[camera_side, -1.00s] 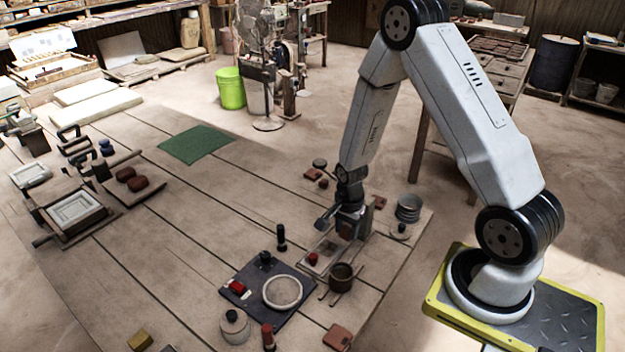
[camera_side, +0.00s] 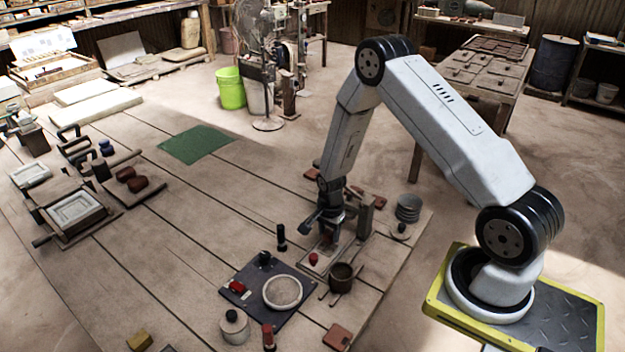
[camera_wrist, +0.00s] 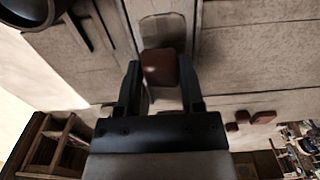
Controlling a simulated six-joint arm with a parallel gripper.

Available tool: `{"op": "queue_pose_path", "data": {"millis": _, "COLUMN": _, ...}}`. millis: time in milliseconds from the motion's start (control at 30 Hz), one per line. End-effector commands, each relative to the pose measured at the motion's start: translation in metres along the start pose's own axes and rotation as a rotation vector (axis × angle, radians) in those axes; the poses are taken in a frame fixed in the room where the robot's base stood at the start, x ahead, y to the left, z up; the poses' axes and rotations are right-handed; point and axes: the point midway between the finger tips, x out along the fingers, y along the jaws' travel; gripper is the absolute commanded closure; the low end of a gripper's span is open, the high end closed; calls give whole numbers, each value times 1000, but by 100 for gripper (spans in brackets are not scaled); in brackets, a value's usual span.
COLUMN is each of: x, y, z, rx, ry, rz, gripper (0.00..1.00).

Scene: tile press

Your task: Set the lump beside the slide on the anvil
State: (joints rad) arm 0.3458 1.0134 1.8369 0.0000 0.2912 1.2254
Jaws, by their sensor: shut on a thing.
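My gripper (camera_side: 327,236) is low over a small pale plate at the right part of the bench. In the wrist view my gripper (camera_wrist: 160,80) is shut on a reddish-brown lump (camera_wrist: 160,66), which sits between the two black fingers. A pale rounded panel (camera_wrist: 162,30) lies just past the lump in that view; I cannot tell for sure whether it is the slide or the anvil.
A dark pot (camera_side: 341,278) stands close in front of the gripper. A dark board (camera_side: 252,291) with a pale round dish (camera_side: 282,291) lies to the left. A black upright peg (camera_side: 282,238) stands left of the gripper. Stacked grey bowls (camera_side: 408,207) stand right.

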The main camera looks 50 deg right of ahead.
Motion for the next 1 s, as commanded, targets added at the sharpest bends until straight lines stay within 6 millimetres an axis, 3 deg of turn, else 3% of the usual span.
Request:
{"op": "queue_pose_path", "data": {"millis": 433, "x": 34, "y": -4, "z": -1, "rx": 0, "ry": 0, "rz": 0, "gripper": 100}}
{"op": "queue_pose_path", "data": {"millis": 933, "x": 39, "y": -4, "z": -1, "rx": 0, "ry": 0, "rz": 0, "gripper": 100}}
{"op": "queue_pose_path", "data": {"millis": 967, "x": 39, "y": -4, "z": -1, "rx": 0, "ry": 0, "rz": 0, "gripper": 41}}
{"op": "queue_pose_path", "data": {"millis": 1000, "x": 39, "y": -4, "z": -1, "rx": 0, "ry": 0, "rz": 0, "gripper": 29}}
